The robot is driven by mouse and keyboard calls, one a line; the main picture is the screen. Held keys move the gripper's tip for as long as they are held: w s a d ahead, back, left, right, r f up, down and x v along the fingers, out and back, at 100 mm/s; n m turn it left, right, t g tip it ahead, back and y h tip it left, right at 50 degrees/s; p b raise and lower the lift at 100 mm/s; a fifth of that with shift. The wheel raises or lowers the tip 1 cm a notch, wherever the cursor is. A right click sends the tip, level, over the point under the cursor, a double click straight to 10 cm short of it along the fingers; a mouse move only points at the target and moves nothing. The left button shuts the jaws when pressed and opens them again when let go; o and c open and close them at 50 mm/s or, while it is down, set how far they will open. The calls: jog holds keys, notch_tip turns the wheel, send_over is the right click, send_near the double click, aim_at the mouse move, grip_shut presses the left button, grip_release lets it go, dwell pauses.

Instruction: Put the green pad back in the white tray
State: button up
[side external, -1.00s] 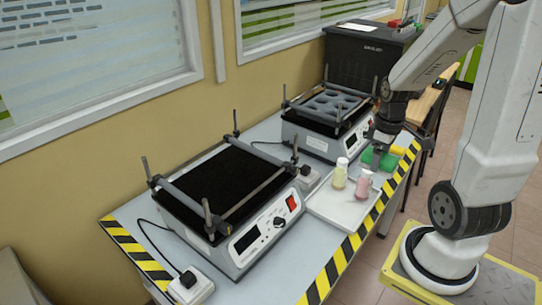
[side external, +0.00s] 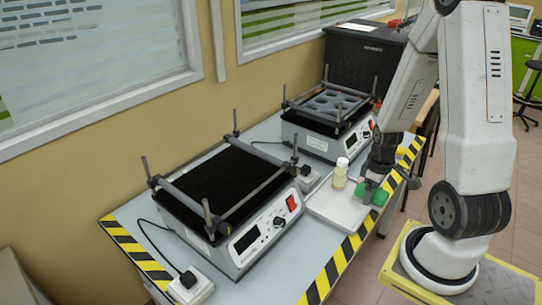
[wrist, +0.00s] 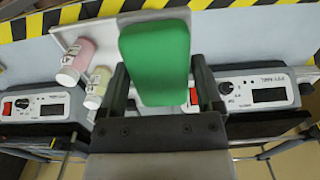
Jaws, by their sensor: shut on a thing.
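The green pad (side external: 377,196) is held in my gripper (side external: 368,184), above or at the right end of the white tray (side external: 330,209). In the wrist view the pad (wrist: 155,50) sits between the two fingers of my gripper (wrist: 160,82), which are shut on its sides. I cannot tell whether the pad touches the tray. A bottle with pale yellow contents (side external: 340,174) stands on the tray.
A large shaker (side external: 225,200) with a black top stands left of the tray, and a smaller shaker (side external: 325,118) stands behind it. Striped tape (side external: 340,262) marks the table's front edge. The tray's front left part is clear.

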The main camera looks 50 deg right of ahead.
jog(key=shift+f, duration=2.45)
jog(key=shift+w+d, duration=0.1)
send_over(336, 211)
jog(key=s, duration=0.1)
jog(key=f, duration=0.8)
jog(key=shift+a+f, duration=0.25)
jog(key=shift+w+d+f, duration=0.2)
jog(key=shift+w+f, duration=0.05)
jog(key=shift+f, duration=0.15)
jog(key=shift+w+f, duration=0.15)
jog(key=shift+f, duration=0.05)
jog(key=shift+w+d+f, duration=0.1)
jog(key=shift+d+f, duration=0.05)
jog(key=shift+f, duration=1.5)
jog(key=shift+f, duration=0.1)
